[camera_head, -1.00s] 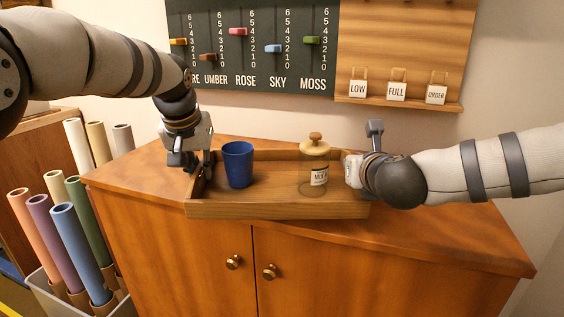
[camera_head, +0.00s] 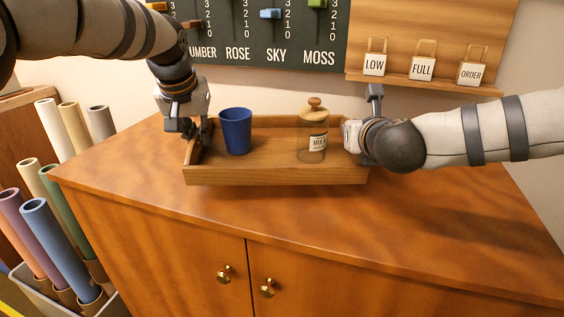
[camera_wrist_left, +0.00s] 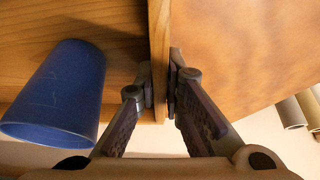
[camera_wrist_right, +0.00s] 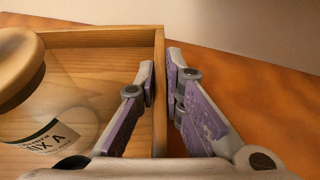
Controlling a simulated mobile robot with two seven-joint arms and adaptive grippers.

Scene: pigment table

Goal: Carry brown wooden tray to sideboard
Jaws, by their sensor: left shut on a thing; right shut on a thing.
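The brown wooden tray (camera_head: 275,176) is level over the sideboard top (camera_head: 330,225), towards its back; I cannot tell whether it touches the top. A blue cup (camera_head: 236,132) stands in its left part and a labelled glass jar with a wooden lid (camera_head: 312,128) in its right part. My left gripper (camera_head: 196,135) is shut on the tray's left wall, which shows between the fingers in the left wrist view (camera_wrist_left: 159,60). My right gripper (camera_head: 350,137) is shut on the right wall, also seen between the fingers in the right wrist view (camera_wrist_right: 160,95).
The sideboard top is bare in front of the tray. Two door knobs (camera_head: 224,274) are on its front. Rolled coloured papers (camera_head: 62,245) stand in a bin at the left. A slider board (camera_head: 265,32) and a shelf with tags (camera_head: 422,68) are on the wall behind.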

